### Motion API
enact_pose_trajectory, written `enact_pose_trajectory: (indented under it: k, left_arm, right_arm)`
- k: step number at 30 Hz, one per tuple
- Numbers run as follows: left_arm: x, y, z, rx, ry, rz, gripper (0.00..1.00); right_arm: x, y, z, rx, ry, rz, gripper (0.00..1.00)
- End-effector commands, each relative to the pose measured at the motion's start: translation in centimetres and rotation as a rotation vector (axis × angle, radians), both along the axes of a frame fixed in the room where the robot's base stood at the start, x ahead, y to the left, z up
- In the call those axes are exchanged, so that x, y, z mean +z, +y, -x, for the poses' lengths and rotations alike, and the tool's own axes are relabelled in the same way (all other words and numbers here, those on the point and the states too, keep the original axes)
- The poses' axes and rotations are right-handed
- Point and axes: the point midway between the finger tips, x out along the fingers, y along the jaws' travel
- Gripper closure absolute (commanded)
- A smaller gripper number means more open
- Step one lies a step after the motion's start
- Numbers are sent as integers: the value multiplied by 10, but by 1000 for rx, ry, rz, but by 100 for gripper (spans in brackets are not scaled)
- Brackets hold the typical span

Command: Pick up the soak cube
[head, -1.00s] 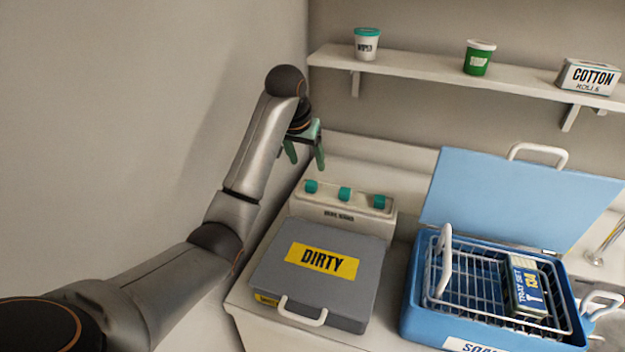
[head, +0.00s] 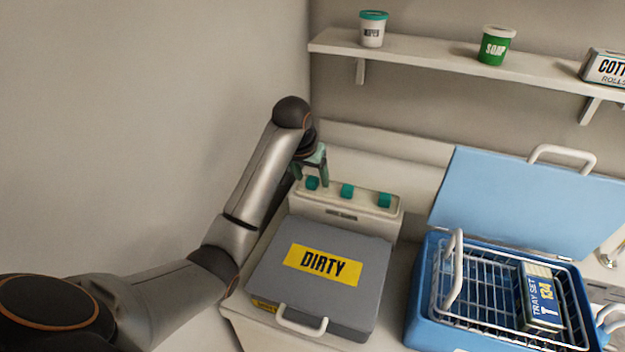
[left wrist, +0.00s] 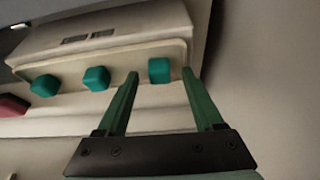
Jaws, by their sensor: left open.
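Three teal cubes sit in a row on a pale holder (head: 345,213) behind the grey box; which one is the soak cube I cannot tell by any label. The left cube (head: 312,183) is closest to my left gripper (head: 311,179), which is open just above and around it. In the left wrist view this end cube (left wrist: 160,70) shows between the tips of my open fingers (left wrist: 160,74), and I cannot tell whether they touch it. The middle cube (head: 347,191) and right cube (head: 384,200) stand clear. My right gripper is not in view.
A grey box marked DIRTY (head: 365,290) stands in front of the holder. An open blue tub (head: 418,300) with a wire basket and a tray set box (head: 541,297) is at right. A wall shelf (head: 430,58) with cups runs above. A wall is close at left.

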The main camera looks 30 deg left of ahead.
Motion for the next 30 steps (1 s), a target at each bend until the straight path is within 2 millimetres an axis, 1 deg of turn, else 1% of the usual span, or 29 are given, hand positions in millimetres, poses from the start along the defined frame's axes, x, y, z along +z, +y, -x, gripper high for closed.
enact_pose_trajectory:
  k: [2, 3, 21, 30]
  left_arm:
    - [0, 0, 0, 0, 0, 0, 31]
    - [0, 0, 0, 0, 0, 0, 34]
    - [1, 0, 0, 0, 0, 0, 100]
    - [1, 0, 0, 0, -1, 0, 100]
  right_arm:
    - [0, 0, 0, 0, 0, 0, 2]
    - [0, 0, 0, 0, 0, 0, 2]
    - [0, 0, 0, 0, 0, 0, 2]
    - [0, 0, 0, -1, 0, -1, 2]
